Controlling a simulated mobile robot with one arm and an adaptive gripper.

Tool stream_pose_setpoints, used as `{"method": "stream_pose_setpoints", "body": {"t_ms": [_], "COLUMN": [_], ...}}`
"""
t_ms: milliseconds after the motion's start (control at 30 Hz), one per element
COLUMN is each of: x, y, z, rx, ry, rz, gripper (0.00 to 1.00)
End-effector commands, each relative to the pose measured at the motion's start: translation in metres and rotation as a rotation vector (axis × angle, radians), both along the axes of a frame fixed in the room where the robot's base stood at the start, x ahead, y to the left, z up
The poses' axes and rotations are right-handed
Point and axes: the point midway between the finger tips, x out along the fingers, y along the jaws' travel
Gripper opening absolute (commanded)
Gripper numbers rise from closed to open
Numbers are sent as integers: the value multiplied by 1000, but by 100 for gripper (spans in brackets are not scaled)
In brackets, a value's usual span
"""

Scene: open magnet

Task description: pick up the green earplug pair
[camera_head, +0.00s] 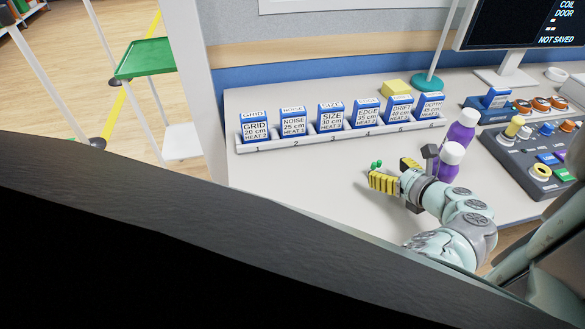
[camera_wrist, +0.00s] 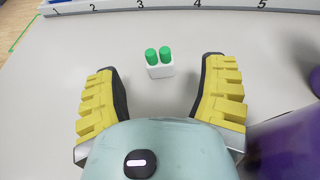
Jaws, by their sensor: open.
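The green earplug pair (camera_wrist: 158,55) stands upright in a small white holder (camera_wrist: 160,71) on the light table. In the wrist view it is centred just ahead of my gripper (camera_wrist: 164,85), whose two yellow ribbed fingers are spread wide and empty. The pair lies between the lines of the fingers, a little beyond the tips. In the head view the green earplug pair (camera_head: 376,164) shows beside the yellow fingers of my gripper (camera_head: 392,172); the near finger hides the holder there.
Purple bottles with white caps (camera_head: 461,133) stand close to the right of my gripper; one fills the wrist view's lower right corner (camera_wrist: 290,145). A numbered rack (camera_head: 340,137) of blue-and-white boxes lies behind. A control panel (camera_head: 530,150) is at right. The table left of my gripper is clear.

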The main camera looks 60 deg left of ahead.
Motion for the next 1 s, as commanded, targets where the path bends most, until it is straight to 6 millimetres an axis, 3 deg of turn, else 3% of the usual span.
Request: {"method": "stream_pose_setpoints", "body": {"t_ms": [333,733,1000], "x": [-1,4,5], "y": [17,53,61], "z": [-6,-21,-25], "rx": [-2,0,-2], "ry": [3,3,1], "rz": [10,12,9], "gripper": [71,71,71]}}
